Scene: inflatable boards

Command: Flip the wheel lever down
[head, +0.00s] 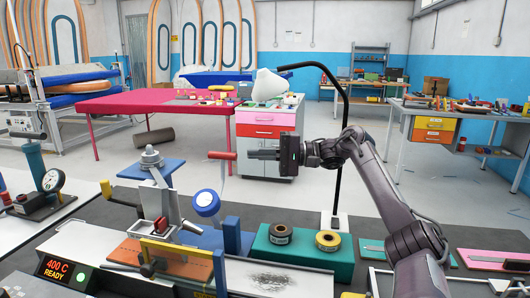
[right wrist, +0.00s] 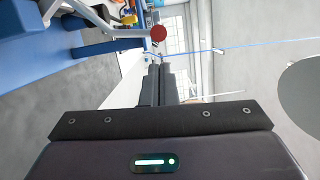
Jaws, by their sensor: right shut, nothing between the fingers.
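The wheel lever is a thin, pale rod with a red handle (head: 222,155). It rises from beside a blue-rimmed wheel (head: 206,203) on the bench, with the handle at the top. My right gripper (head: 247,154) is shut and empty, level with the handle and just right of it in the head view. In the right wrist view, the lever's round red end (right wrist: 158,33) shows just beyond my closed fingertips (right wrist: 160,67), with its grey rod running off to the left. I cannot tell whether they touch. My left gripper is not in view.
A clamp-like machine with a blue plate (head: 152,168) stands left of the wheel. A green block with tape rolls (head: 327,240) sits to its right. A black curved pole (head: 340,150) rises behind my right arm. Open floor separates the bench from a pink table (head: 150,103).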

